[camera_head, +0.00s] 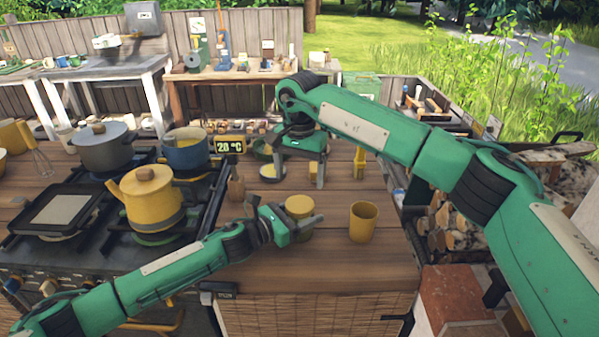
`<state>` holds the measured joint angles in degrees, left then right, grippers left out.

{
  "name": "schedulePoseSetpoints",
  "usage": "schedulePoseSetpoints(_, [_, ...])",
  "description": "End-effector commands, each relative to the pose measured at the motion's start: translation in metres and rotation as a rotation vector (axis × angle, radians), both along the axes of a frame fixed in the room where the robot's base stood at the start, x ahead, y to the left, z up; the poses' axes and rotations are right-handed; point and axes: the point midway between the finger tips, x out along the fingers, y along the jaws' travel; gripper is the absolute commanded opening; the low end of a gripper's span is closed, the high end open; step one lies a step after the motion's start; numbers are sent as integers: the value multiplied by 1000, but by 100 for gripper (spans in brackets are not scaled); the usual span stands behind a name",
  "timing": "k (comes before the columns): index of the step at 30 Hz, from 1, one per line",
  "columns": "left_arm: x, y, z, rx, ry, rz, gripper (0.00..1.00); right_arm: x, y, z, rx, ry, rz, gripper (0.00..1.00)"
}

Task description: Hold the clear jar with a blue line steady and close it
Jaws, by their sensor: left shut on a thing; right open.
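A small jar (299,204) with a yellowish round top stands upright on the wooden counter. My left gripper (302,226) reaches in from the left and is shut on it. The gripper hides much of the jar's side, and I cannot make out a blue line. I cannot tell whether the yellow top is a lid or contents. My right gripper (297,178) is open, pointing down behind the jar, with nothing visible between its fingers. A round, pale yellow piece (272,172), possibly a lid, lies on the counter by its left finger.
A yellow cup (363,221) stands right of the jar. The stove holds a yellow kettle (150,198), a blue pot (186,150) and a grey pot (103,147). A temperature display (230,145) stands behind. The front counter is clear.

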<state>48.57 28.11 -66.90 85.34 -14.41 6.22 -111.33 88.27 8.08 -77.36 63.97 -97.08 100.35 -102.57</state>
Motion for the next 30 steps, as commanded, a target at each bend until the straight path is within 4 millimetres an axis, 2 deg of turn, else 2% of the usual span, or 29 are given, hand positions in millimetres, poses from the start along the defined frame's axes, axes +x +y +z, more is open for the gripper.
schedulePoseSetpoints(7, [0,0,1,-1,-1,0,2,0,0,-9,0,2,-1,82])
schedulePoseSetpoints(21, [0,0,1,-1,-2,0,2,0,0,-73,0,2,-2,82])
schedulePoseSetpoints(30, [0,0,1,-1,-2,0,2,0,0,-80,0,0,-2,82])
